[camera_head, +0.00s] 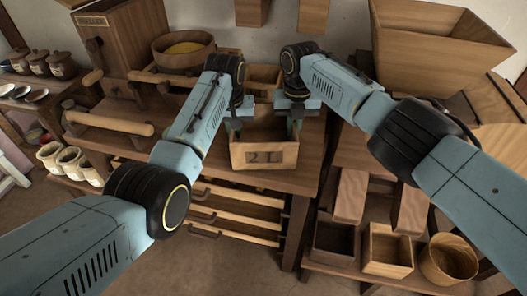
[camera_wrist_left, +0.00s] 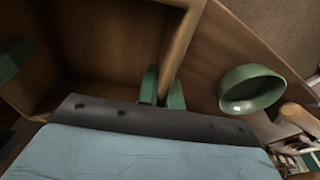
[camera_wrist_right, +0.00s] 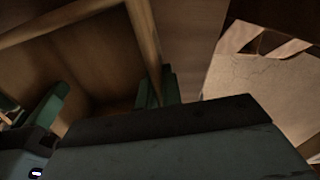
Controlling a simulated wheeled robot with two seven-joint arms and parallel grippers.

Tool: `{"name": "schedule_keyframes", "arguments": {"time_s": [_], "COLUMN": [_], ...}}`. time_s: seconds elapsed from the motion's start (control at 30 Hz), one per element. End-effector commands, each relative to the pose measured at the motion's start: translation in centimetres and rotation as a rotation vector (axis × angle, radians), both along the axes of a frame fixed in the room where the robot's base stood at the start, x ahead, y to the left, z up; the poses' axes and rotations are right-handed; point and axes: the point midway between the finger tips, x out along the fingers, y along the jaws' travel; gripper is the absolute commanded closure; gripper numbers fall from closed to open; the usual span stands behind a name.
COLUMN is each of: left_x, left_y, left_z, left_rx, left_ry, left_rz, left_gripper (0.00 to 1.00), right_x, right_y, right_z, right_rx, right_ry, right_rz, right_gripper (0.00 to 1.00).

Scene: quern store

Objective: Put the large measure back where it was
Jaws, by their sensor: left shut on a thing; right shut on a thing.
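The large measure (camera_head: 264,156) is an open square wooden box with "2 L" marked on its front. It is upright at the front of the wooden bench (camera_head: 304,180); I cannot tell whether it rests on the top. My left gripper (camera_head: 236,124) is shut on its left wall, and my right gripper (camera_head: 296,124) is shut on its right wall. In the left wrist view the wall (camera_wrist_left: 180,50) passes between the green fingers (camera_wrist_left: 161,90). In the right wrist view the opposite wall (camera_wrist_right: 143,40) sits between the fingers (camera_wrist_right: 158,90). The inside looks empty.
A green bowl (camera_wrist_left: 250,88) is beside the measure in the left wrist view. Smaller wooden measures (camera_head: 388,250) stand on a low shelf at lower right. A big wooden hopper (camera_head: 440,45) is at right. A round tub (camera_head: 183,50) stands at back left. Drawers (camera_head: 236,212) are below the bench.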

Motion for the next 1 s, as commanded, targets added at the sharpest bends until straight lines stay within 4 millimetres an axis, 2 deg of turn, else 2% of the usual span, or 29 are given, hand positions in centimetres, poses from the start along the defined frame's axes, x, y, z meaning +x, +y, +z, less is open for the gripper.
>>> {"name": "schedule_keyframes", "arguments": {"time_s": [0.07,0.1,0.23,0.57,0.77,1.0], "left_x": [0.1,0.1,0.1,0.0,-0.3,-1.1], "left_y": [0.5,0.5,0.4,0.1,0.0,0.1], "left_z": [-0.7,-0.5,-0.4,-0.1,2.6,7.8], "left_rx": [0.008,0.008,0.006,0.002,0.0,0.001], "left_ry": [-0.001,0.001,0.0,-0.001,-0.006,-0.005], "left_rz": [0.006,0.006,0.005,0.001,0.001,0.002], "left_gripper": [1.0,0.89,0.72,0.71,0.71,0.71], "right_x": [0.1,0.1,0.1,0.0,0.0,0.0], "right_y": [-0.6,-0.6,-0.5,-0.1,-0.1,0.0], "right_z": [-0.7,-0.6,-0.4,-0.4,-0.4,-0.4], "right_rx": [-0.011,-0.011,-0.008,-0.003,-0.001,-0.001], "right_ry": [0.001,0.002,0.001,0.0,0.0,0.0], "right_rz": [-0.008,-0.008,-0.007,-0.002,-0.001,0.0], "right_gripper": [1.0,0.89,0.72,0.71,0.71,0.71]}}
